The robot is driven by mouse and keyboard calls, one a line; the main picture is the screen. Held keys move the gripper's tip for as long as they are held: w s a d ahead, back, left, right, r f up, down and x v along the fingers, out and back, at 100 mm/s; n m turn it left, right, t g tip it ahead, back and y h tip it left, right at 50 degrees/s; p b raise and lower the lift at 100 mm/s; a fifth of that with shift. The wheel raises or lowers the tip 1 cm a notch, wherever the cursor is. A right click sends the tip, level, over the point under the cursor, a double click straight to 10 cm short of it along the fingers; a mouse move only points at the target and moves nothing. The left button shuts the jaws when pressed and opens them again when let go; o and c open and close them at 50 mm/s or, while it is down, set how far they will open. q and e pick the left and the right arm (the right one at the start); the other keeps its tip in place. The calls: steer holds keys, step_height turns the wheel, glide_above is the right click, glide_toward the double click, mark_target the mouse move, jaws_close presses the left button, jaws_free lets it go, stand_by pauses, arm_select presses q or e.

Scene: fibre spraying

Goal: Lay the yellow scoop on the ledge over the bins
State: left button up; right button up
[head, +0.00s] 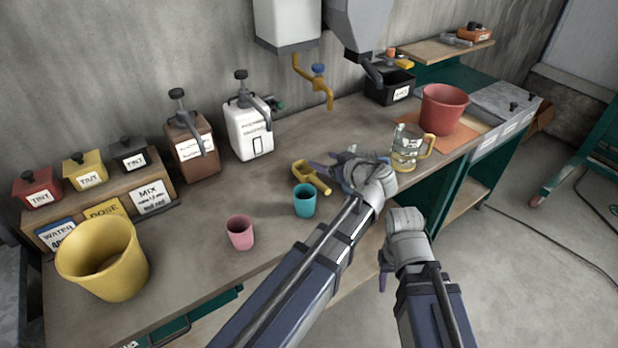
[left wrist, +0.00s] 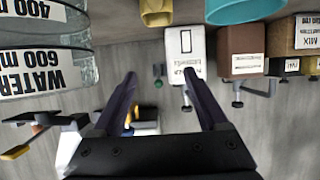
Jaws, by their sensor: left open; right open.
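The yellow scoop (head: 308,178) lies on the workbench, left of my left gripper and behind the teal cup. A yellow piece, likely the scoop, shows at the top edge of the left wrist view (left wrist: 156,12). My left gripper (head: 328,163) is open and empty, its fingers close to the scoop but apart from it; both fingers show in the left wrist view (left wrist: 160,82). My right gripper (head: 384,270) is in front of the bench edge, its fingers mostly hidden by its wrist. A raised wooden ledge (head: 425,49) stands at the back right; I cannot tell whether it is the named one.
A glass jug (head: 408,150) with a yellow handle stands just right of my left gripper. The teal cup (head: 304,200), pink cup (head: 240,233) and yellow bucket (head: 103,262) stand leftward. A red bucket (head: 443,108) and black bin (head: 388,90) are at right. Dispensers hang above.

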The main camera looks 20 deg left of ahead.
arm_select(q)
steer(key=b, duration=0.8)
glide_toward(311, 174)
steer(key=x, duration=0.2)
steer(key=shift+w+a+f, duration=0.15)
steer(key=shift+w+a, duration=0.05)
steer(key=shift+w+a+p, duration=0.3)
steer(key=shift+w+a, duration=0.1)
steer(key=shift+a, duration=0.1)
steer(key=b+x, duration=0.2)
steer(key=x, duration=0.4)
steer(key=shift+a+f, duration=0.1)
jaws_close()
step_height(311, 174, up, 10)
steer(key=p, duration=0.9)
steer(key=shift+p, duration=0.35)
